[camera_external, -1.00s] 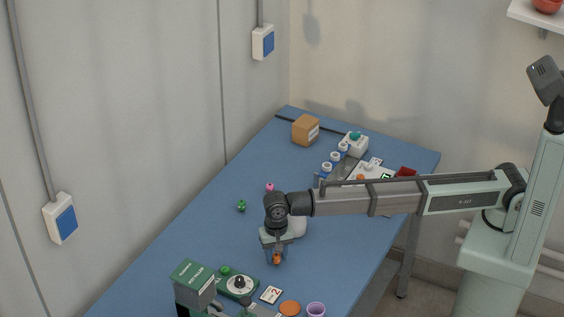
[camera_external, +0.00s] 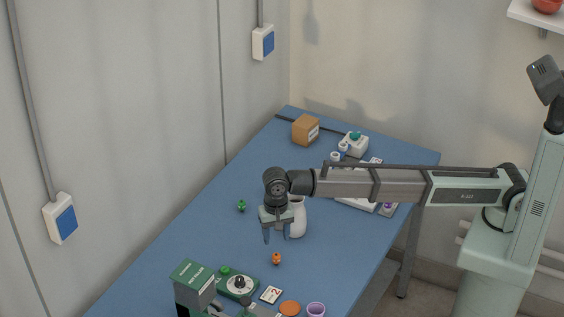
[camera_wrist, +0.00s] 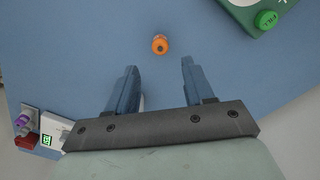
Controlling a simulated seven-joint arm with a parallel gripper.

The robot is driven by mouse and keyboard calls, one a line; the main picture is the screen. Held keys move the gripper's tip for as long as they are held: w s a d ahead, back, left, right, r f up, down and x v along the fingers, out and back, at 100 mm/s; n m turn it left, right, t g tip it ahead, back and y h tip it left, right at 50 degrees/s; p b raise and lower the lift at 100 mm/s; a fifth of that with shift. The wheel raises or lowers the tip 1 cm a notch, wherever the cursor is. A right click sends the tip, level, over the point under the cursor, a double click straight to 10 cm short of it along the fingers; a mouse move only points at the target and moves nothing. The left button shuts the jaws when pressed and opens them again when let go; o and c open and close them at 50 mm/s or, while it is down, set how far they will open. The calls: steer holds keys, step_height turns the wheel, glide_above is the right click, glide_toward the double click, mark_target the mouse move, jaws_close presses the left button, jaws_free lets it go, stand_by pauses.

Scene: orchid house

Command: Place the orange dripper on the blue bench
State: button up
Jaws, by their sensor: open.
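The small orange dripper (camera_external: 277,259) stands on the blue bench (camera_external: 205,232), in the open area in front of the green device. It also shows in the wrist view (camera_wrist: 159,44), beyond my fingertips and clear of them. My gripper (camera_external: 277,239) is open and empty above the bench, higher than the dripper and apart from it. Its two spread fingers show in the wrist view (camera_wrist: 158,64). A green dripper (camera_external: 242,206) stands farther back on the bench.
A white bottle (camera_external: 298,218) stands just behind my gripper. A green device with a dial (camera_external: 238,284), a number card (camera_external: 271,294), an orange disc (camera_external: 290,308) and a purple cup (camera_external: 316,310) are near the front. A cardboard box (camera_external: 305,130) is at the back.

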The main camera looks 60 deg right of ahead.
steer(key=shift+r, duration=1.85)
